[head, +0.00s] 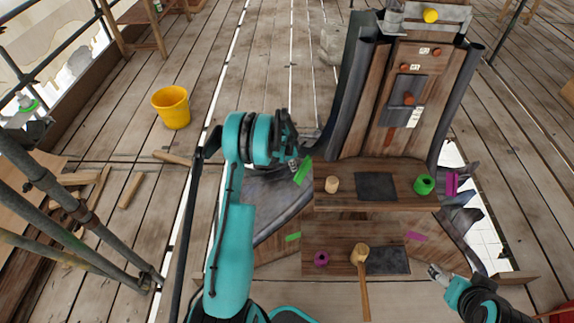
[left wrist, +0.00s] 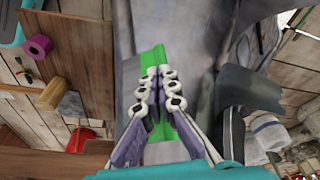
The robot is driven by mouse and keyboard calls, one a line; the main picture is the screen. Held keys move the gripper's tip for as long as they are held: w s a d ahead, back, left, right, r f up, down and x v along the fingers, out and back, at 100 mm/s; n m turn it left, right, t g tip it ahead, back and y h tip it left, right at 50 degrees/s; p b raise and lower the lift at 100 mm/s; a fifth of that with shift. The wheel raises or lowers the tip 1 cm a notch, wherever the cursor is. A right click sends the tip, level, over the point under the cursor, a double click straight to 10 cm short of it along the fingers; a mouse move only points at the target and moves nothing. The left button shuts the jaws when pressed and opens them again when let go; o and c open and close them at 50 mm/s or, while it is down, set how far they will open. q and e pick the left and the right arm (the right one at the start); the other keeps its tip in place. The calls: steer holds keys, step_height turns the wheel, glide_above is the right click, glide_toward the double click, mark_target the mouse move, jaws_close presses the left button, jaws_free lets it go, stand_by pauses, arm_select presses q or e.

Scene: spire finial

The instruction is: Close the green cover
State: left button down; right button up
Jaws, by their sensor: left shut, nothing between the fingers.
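A bright green strip (head: 303,171) marks a grey metal sheet on the left side of the wooden stand, and I take this for the green cover. In the left wrist view the green strip (left wrist: 153,57) runs along the grey sheet (left wrist: 190,40), directly behind my fingers. The sheet appears swung outward from the stand. My left gripper (head: 294,163) is beside the strip, shut and empty; I cannot tell whether it touches. A second green mark (head: 293,237) is on the lower wooden board. My right gripper (head: 437,272) is at lower right, apart from the stand; its jaws are unclear.
The stand's shelf (head: 345,198) holds a green roll (head: 424,185), a wooden peg (head: 332,184) and a dark plate. A mallet (head: 362,253) and a purple roll (head: 321,259) are on the lower board. A yellow bucket (head: 172,107) stands left on the open plank floor.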

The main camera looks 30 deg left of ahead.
arm_select(q)
steer(key=shift+w+d+f, duration=0.3)
steer(key=shift+w+d, duration=0.1)
steer(key=shift+w, duration=0.25)
steer(key=shift+w+f+m+g+h+b, duration=0.2)
steer(key=shift+w+f+m+h+b, duration=0.05)
steer(key=shift+w+m+b, duration=0.3)
steer(key=shift+w+f+m+g+h+b, duration=0.25)
steer(key=shift+w+m+b, duration=0.15)
steer(key=shift+m, duration=0.15)
steer(key=shift+w+d, duration=0.2)
steer(key=shift+w, duration=0.35)
